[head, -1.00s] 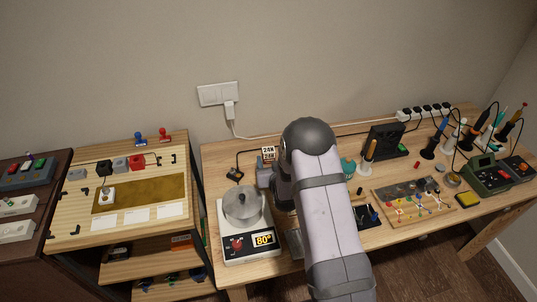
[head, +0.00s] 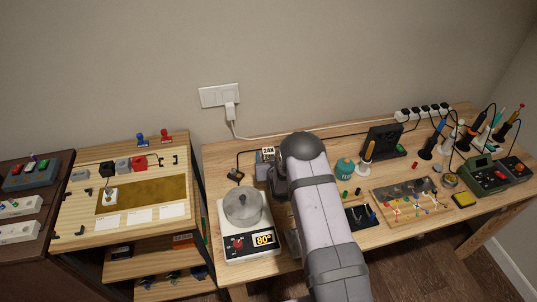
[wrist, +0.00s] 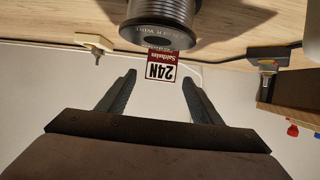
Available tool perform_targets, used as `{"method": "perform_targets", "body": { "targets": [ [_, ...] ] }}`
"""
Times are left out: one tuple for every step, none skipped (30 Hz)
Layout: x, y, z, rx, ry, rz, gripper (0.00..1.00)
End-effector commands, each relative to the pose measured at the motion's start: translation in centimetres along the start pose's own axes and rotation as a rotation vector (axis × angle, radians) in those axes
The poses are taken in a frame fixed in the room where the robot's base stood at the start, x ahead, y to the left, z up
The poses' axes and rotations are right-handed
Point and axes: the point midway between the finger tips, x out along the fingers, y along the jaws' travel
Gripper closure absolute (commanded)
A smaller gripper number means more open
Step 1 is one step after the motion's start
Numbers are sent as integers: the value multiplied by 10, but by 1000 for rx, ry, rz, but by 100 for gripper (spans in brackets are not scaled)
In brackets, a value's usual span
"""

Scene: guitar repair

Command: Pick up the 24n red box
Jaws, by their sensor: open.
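The 24N box (wrist: 162,68) shows in the wrist view as a small red and white label face, upside down, partly behind a grey solder wire spool (wrist: 158,37). In the head view the white top of the 24N box (head: 268,152) shows at the back of the desk, just left of my arm. My gripper (wrist: 160,76) is open and empty. Its two dark fingers point toward the box, one on each side of it, with space between; whether they reach its depth I cannot tell.
A wall socket with a cable is behind. Black cables run along the desk's back edge.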

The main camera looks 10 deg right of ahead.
Motion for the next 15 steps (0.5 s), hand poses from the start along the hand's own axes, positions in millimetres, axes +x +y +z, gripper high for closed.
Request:
{"method": "perform_targets", "body": {
  "targets": [
    [5,0,-1,0,1,0,41],
    [7,0,-1,0,1,0,41],
    [10,0,-1,0,2,0,41],
    [12,0,-1,0,0,0,41],
    [14,0,-1,0,0,0,41],
    [16,0,0,0,0,0,41],
    [17,0,-1,0,1,0,41],
    [18,0,-1,0,1,0,41],
    [19,0,-1,0,2,0,41],
    [20,0,-1,0,2,0,41],
    [20,0,-1,0,1,0,41],
    [20,0,-1,0,1,0,41],
    [20,0,0,0,1,0,41],
    [20,0,0,0,1,0,41],
    [20,0,0,0,1,0,41]
  ]
}}
